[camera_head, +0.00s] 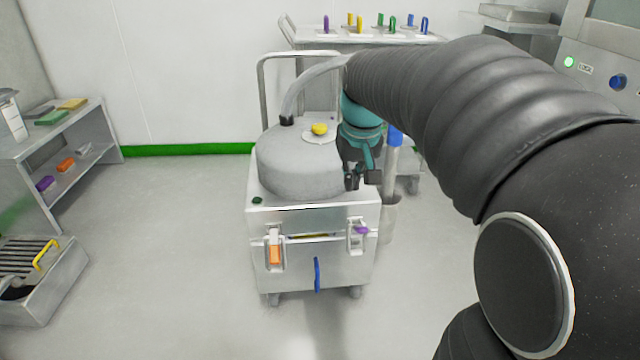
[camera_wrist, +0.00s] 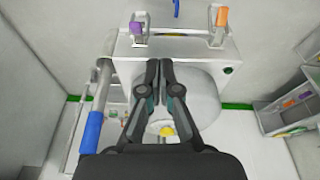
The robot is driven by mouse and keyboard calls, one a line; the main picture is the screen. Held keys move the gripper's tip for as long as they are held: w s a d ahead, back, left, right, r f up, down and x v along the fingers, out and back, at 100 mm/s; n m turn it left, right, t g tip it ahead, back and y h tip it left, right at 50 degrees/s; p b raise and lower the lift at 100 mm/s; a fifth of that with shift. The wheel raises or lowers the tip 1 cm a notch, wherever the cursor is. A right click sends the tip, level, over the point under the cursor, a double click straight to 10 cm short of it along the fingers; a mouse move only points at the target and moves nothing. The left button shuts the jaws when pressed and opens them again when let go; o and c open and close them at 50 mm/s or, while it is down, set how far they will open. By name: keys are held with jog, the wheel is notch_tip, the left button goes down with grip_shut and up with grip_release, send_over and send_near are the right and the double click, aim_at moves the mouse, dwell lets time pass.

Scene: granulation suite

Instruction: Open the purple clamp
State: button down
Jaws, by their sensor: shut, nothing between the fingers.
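The purple clamp (camera_head: 361,230) is on the front right of a grey wheeled metal box (camera_head: 340,270). It also shows in the wrist view (camera_wrist: 136,28), at the upper left. An orange clamp (camera_head: 274,253) is on the front left of the same box and shows in the wrist view (camera_wrist: 221,17). My gripper (camera_head: 362,180) is above the box's right side, above and apart from the purple clamp. In the wrist view my gripper (camera_wrist: 159,62) has its fingers together, with nothing between them.
A round grey lid (camera_head: 285,165) with a yellow knob (camera_head: 320,129) tops the box. A blue handle (camera_head: 317,274) hangs on its front. A blue-gripped post (camera_head: 395,137) stands to the right. Shelves (camera_head: 60,150) stand at the left. The floor in front is clear.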

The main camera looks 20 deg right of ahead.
jog(key=g+b, duration=0.1)
jog(key=g, duration=0.1)
send_over(365, 230)
jog(key=w, duration=0.4)
notch_tip(365, 230, down, 6)
jog(key=shift+m, duration=0.4)
jog(key=f, duration=0.3)
jog(key=w+f+b, duration=0.1)
jog(key=f, duration=0.2)
jog(key=d+f+b, duration=0.1)
jog(key=f, duration=0.2)
jog(key=shift+w+f, duration=0.25)
jog(key=shift+f, duration=0.15)
jog(key=shift+s+a+f+b, duration=0.1)
jog(key=shift+s+f+b, duration=0.45)
jog(key=shift+f, duration=0.4)
jog(key=shift+s+a+f, duration=0.1)
jog(key=shift+s+f, duration=0.5)
jog(key=shift+f, duration=0.05)
jog(key=shift+s, duration=0.15)
